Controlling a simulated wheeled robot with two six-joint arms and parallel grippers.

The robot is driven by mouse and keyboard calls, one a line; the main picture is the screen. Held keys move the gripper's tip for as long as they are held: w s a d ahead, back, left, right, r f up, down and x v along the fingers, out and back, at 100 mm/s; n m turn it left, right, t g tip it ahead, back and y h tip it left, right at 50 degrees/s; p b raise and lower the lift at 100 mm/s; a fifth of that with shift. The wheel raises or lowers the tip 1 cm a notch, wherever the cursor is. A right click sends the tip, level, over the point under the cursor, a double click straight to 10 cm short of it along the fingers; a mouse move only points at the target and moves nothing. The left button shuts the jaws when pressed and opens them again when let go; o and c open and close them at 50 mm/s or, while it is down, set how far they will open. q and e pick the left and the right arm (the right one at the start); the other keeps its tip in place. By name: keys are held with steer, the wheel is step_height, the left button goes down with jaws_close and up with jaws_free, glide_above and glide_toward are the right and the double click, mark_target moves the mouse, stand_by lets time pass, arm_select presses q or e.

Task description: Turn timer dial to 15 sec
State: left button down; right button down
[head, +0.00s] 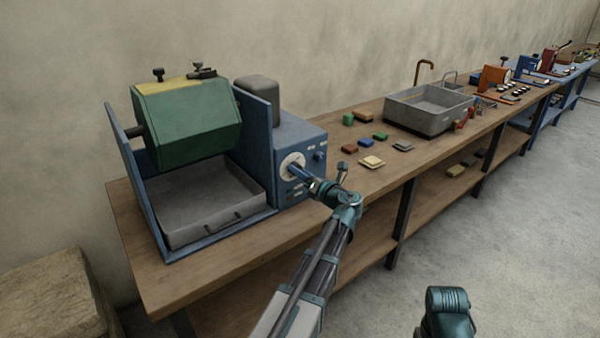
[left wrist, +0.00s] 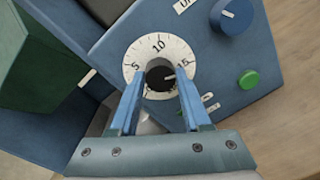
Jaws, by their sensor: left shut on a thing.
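The timer dial (head: 289,160) is a white disc on the front of the blue machine's control box (head: 305,148). In the left wrist view the dial (left wrist: 147,48) shows 5, 10 and 15, with a black knob (left wrist: 159,77) at its centre. My left gripper (head: 299,173) is at the dial. In the left wrist view its blue fingers (left wrist: 160,92) are on either side of the knob, shut on it. The fingers hide the lower disc.
A blue knob (left wrist: 231,16) and a green button (left wrist: 249,80) sit right of the dial. The green drum (head: 190,122) hangs above a grey tray (head: 212,205). Several small blocks and a sink (head: 430,118) stand farther along the bench (head: 220,265).

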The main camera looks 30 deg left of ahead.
arm_select(q)
steer(key=shift+f, duration=0.1)
stand_by(0.3)
steer(key=shift+c, duration=1.8)
jaws_free()
steer(key=v, duration=1.4)
steer(key=shift+p, duration=0.3)
